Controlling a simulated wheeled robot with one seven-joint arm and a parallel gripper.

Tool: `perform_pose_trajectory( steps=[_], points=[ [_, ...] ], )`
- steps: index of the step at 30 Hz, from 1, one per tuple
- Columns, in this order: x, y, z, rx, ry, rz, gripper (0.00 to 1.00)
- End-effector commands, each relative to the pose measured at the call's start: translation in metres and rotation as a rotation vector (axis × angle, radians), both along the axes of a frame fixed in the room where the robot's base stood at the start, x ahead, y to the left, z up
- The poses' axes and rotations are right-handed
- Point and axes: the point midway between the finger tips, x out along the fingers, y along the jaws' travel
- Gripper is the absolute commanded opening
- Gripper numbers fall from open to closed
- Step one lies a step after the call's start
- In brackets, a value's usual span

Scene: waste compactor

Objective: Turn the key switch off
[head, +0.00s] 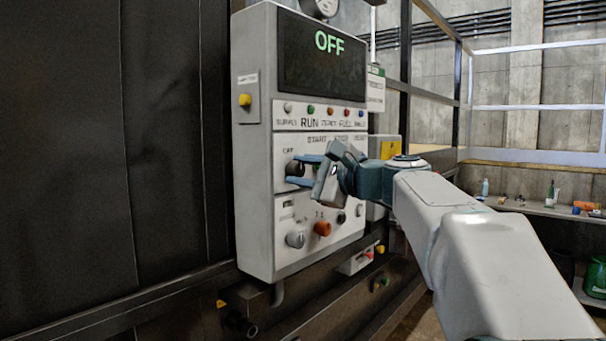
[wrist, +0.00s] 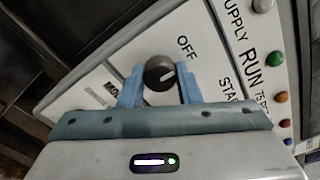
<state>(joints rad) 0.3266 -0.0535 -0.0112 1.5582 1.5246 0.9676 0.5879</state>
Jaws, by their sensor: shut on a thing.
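The key switch, a round black knob (head: 294,169) with a light mark on its face, sits on the light grey control panel (head: 260,200). In the wrist view the knob (wrist: 159,73) lies between the two blue fingers of my gripper (wrist: 160,84), next to the printed word OFF. My gripper (head: 296,170) is shut on the knob from the front, one finger above and one below in the head view. The display (head: 322,56) at the top of the panel reads OFF in green. The exact angle of the knob's mark is hard to read.
A row of coloured lamps (head: 328,111) runs under the display. A grey knob (head: 296,240) and an orange-red knob (head: 322,228) sit below my gripper. A yellow button (head: 245,100) is on the panel's left side. A shelf (head: 530,207) with small items stands at right.

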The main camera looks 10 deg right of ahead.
Motion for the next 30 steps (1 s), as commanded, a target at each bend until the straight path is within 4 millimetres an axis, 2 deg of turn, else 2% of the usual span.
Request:
perform_pose_trajectory(
  steps=[6,7,9,20,23,30],
  points=[
    [0.000,0.000,0.000,-0.001,0.001,0.000,0.08],
    [0.000,0.000,0.000,-0.001,0.001,0.000,0.36],
    [0.000,0.000,0.000,0.000,0.000,0.000,0.52],
    [-0.004,-0.003,0.000,0.000,0.000,-0.001,0.52],
    [-0.014,-0.010,0.000,0.000,-0.001,-0.003,0.52],
    [-0.057,-0.042,-0.001,0.000,0.000,-0.004,0.52]
  ],
)
